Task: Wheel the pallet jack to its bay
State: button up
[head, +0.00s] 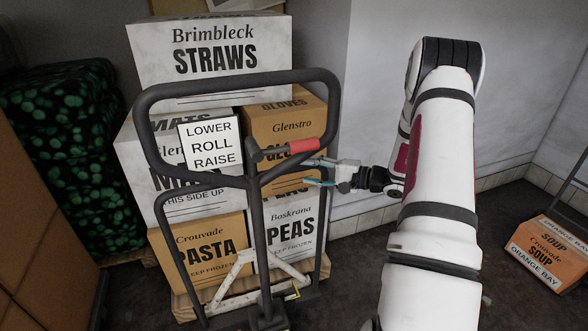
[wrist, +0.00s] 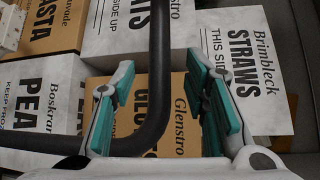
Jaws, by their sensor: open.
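The pallet jack (head: 262,225) stands upright with its dark looped handle (head: 148,135) toward me. A lever with a red grip (head: 304,146) and a "LOWER ROLL RAISE" sign (head: 210,143) are on the handle. My gripper (head: 312,173) is open at the lower right corner of the loop. In the wrist view the curved handle bar (wrist: 160,60) passes between the teal finger pads of my gripper (wrist: 165,100). I cannot tell whether they touch it. I cannot identify the jack's bay in either view.
Stacked cartons, including a straws carton (head: 210,45) and a peas carton (head: 293,230), stand on a wooden pallet (head: 320,268) behind the handle. Dark green-patterned wrapped goods (head: 60,150) are at left. A soup carton labelled "ORANGE BAY" (head: 545,250) is at right. Dark floor shows between.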

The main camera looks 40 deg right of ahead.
aim_at(299, 169)
jog(key=x, duration=0.6)
jog(key=shift+s, duration=0.1)
grip_shut()
